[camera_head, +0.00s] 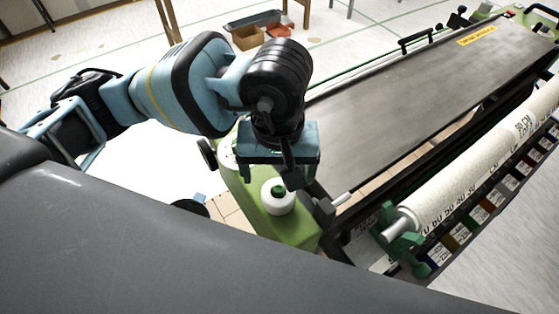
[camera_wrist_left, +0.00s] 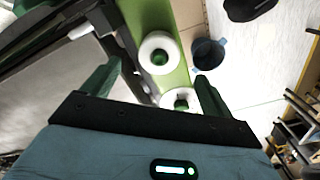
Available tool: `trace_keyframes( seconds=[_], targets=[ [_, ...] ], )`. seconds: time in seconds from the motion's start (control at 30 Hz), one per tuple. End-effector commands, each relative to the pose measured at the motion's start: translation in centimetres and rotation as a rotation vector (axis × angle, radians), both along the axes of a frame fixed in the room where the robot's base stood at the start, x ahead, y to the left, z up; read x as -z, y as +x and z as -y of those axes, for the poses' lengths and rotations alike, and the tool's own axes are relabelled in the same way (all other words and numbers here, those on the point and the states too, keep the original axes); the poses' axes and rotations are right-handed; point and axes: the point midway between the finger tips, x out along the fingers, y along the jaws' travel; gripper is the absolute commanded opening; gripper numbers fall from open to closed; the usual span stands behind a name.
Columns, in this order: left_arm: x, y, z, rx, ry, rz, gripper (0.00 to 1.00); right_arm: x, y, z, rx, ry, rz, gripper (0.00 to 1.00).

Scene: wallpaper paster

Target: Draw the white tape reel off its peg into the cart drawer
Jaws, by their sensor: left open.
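A white tape reel (camera_head: 278,207) sits around a green peg on the light green cart panel (camera_head: 283,232). A second white reel (camera_head: 227,158) shows behind it, partly hidden by my left gripper. In the left wrist view one reel (camera_wrist_left: 147,47) is fully visible; the other (camera_wrist_left: 167,100) lies lower, between the fingers in the picture and partly covered by the gripper body. My left gripper (camera_head: 277,172) is open and empty above the panel, close to the reels. It also shows in the left wrist view (camera_wrist_left: 153,82). I cannot make out the cart drawer. My right gripper is out of view.
A long grey table (camera_head: 420,95) stands right of the panel. A wallpaper roll (camera_head: 480,160) lies on green holders at the right. A dark bucket (camera_wrist_left: 208,54) stands on the floor beside the panel. A large grey surface fills the lower left of the head view.

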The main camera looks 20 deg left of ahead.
Motion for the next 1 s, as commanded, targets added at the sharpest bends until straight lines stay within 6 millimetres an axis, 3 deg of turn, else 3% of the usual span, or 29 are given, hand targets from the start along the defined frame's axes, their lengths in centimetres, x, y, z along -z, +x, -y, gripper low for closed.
trace_keyframes(
  seconds=[0.3, 0.5, 0.87, 1.0],
  targets=[
    [4.5, -0.1, -0.1, -0.001, 0.002, -0.005, 0.86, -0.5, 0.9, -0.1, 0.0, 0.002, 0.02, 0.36],
    [6.4, 0.0, 0.0, -0.002, 0.0, -0.002, 0.86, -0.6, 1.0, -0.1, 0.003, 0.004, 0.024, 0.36],
    [7.0, 0.0, 0.0, 0.0, 0.0, -0.001, 0.86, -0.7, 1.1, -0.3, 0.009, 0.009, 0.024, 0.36],
    [7.0, 0.0, 0.0, 0.0, 0.0, -0.001, 0.72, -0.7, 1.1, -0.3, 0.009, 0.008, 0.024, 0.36]
  ],
)
